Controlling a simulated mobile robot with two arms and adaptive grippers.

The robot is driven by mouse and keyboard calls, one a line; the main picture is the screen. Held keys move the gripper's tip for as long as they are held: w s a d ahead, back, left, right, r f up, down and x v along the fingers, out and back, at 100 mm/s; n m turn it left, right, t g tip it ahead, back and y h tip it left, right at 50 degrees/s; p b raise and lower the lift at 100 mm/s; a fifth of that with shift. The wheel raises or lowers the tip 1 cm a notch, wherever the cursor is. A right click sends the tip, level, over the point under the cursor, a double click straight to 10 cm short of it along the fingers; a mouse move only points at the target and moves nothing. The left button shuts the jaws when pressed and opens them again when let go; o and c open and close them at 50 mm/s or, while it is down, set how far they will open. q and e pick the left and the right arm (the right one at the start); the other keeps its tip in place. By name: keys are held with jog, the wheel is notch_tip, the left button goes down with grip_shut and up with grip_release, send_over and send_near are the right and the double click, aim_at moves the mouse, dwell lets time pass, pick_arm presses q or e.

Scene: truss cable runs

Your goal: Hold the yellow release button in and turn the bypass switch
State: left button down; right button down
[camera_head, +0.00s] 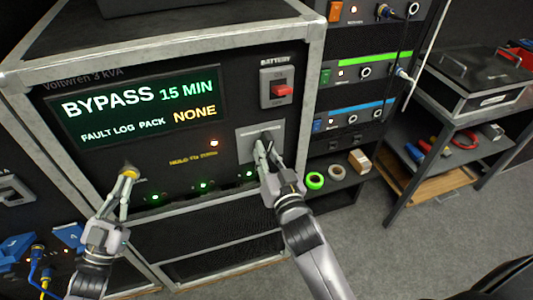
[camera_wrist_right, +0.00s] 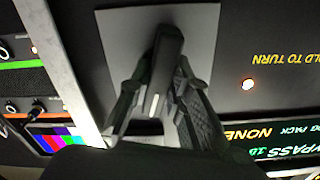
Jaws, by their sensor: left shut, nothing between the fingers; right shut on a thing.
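The yellow release button (camera_head: 130,173) is on the lower left of the black panel in the head view. My left gripper (camera_head: 127,182) is shut and empty, with its fingertips at the button, seemingly touching it; how far it is pressed I cannot tell. The bypass switch (camera_wrist_right: 165,62) is a dark handle on a grey plate (camera_wrist_right: 112,35). My right gripper (camera_head: 262,152) is shut on this handle, with one finger on each side in the right wrist view (camera_wrist_right: 160,85). The display (camera_head: 140,105) reads "BYPASS 15 MIN", "FAULT LOG PACK NONE".
A red battery switch (camera_head: 282,90) sits above the bypass plate. A lit lamp (camera_head: 214,143) is left of the plate. Rack units (camera_head: 360,73) stand right of the cabinet, with tape rolls (camera_head: 315,181) below. A shelf with a black case (camera_head: 480,75) stands further right. The floor between is clear.

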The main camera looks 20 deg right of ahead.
jog(key=n, duration=1.2)
dwell(0.7)
jog(key=c, duration=1.5)
grip_release()
jog(key=s, duration=1.2)
pick_arm(q)
jog(key=shift+s, duration=0.1)
pick_arm(e)
jog(key=shift+r, duration=0.1)
pick_arm(q)
jog(key=shift+s+p, duration=0.4)
jog(key=shift+s, duration=0.4)
pick_arm(e)
jog(key=shift+r, duration=0.35)
